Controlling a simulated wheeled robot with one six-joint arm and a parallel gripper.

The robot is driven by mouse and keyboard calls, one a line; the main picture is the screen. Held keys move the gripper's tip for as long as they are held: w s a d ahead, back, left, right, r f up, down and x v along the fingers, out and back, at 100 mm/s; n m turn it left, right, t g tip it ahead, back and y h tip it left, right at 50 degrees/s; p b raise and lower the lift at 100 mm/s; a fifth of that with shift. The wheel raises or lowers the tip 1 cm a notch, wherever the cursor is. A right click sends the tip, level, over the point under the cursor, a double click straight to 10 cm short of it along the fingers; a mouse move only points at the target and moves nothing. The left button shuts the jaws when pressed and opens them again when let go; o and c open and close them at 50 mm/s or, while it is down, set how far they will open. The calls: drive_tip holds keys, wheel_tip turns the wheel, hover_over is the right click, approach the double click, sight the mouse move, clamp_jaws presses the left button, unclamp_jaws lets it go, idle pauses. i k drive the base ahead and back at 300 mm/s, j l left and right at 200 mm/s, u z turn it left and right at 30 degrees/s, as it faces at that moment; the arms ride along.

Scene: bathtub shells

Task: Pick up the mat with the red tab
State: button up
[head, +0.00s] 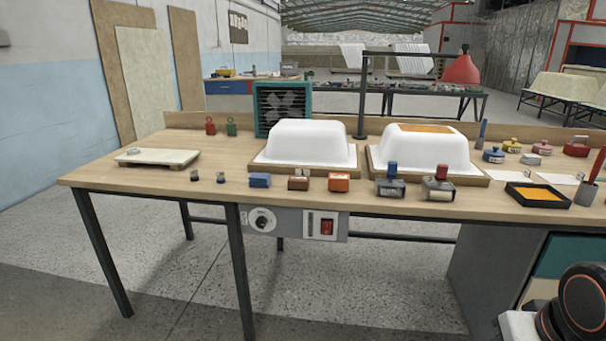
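No red tab can be made out on any sheet or mat. Two thin white sheets lie at the right of the workbench, a left one (497,177) and a right one (549,179); small pale things lie on or beside them, too small to tell. A flat cream slab (170,157) with a small pale piece on it lies at the far left. An orange patch (425,128) covers part of the right tub shell's top. My gripper is out of view; only a dark, orange-ringed part of my arm shows at the lower right.
Two white tub shells, left (304,143) and right (418,152), sit on boards on the workbench (130,178). Stampers, small blocks and a black tray (512,196) with orange content line the front. The left front of the bench is clear.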

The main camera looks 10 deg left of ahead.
sight(495, 175)
drive_tip(key=z, duration=0.45)
drive_tip(key=i+j+z, duration=0.35)
drive_tip(key=z, duration=0.15)
drive_tip(key=i+j+z, duration=0.3)
drive_tip(key=j+z, duration=0.2)
drive_tip(key=i+j, duration=0.1)
drive_tip(key=j, duration=0.25)
drive_tip(key=i+j, duration=0.15)
drive_tip(key=j, duration=0.15)
drive_tip(key=i+j, duration=0.1)
drive_tip(key=j, duration=0.25)
